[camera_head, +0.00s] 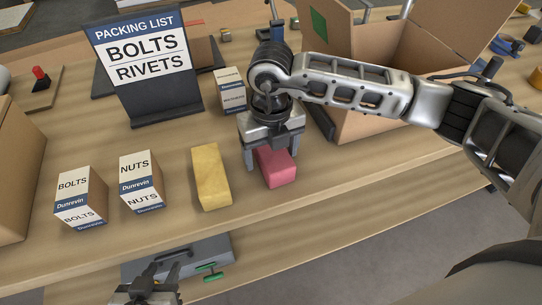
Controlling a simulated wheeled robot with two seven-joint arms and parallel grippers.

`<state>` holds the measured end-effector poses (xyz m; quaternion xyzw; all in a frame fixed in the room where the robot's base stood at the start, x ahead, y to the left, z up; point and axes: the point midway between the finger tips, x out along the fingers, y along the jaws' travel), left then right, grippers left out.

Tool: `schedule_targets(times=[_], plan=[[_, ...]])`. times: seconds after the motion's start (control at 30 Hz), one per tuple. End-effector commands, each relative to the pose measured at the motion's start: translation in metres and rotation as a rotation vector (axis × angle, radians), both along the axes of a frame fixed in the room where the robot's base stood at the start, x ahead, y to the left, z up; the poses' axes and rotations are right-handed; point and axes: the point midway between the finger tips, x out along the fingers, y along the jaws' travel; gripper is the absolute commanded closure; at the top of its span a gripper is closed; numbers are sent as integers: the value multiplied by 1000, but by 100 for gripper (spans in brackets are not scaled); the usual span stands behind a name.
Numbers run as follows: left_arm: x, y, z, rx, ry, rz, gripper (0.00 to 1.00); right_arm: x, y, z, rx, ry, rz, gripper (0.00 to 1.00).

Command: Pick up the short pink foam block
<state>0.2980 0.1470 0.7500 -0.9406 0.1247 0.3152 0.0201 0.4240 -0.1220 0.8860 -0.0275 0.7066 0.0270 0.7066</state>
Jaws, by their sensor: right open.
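A short pink foam block (277,170) lies on the wooden table right of the middle of the head view. My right gripper (272,163) is over it, pointing down, with its open fingers around the block's far part. Whether the fingers touch the block cannot be told. The gripper hides the far end of the block. My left gripper (155,281) is low at the bottom left, in front of the table edge, with its fingers apart and nothing between them.
A yellow foam block (211,177) lies just left of the pink one. Boxes of nuts (141,181) and bolts (80,198) stand further left. A packing list sign (152,55), a small white-blue box (230,91) and an open cardboard carton (365,125) stand behind.

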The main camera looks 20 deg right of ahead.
Motion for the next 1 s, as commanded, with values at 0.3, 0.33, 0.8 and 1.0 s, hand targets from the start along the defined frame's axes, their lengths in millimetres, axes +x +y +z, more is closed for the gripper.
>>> schedule_targets(times=[0.3,0.33,0.8,1.0], plan=[[-1,0,-1,1,2,-2,64,0,0,1,0,0,1,72],[-1,0,-1,1,2,-2,64,0,0,1,0,0,1,72],[2,0,-8,1,-3,-2,64,1,1,22,2,-5,2,72],[3,-1,-9,-1,-5,-3,64,-24,-7,62,3,-7,4,72]])
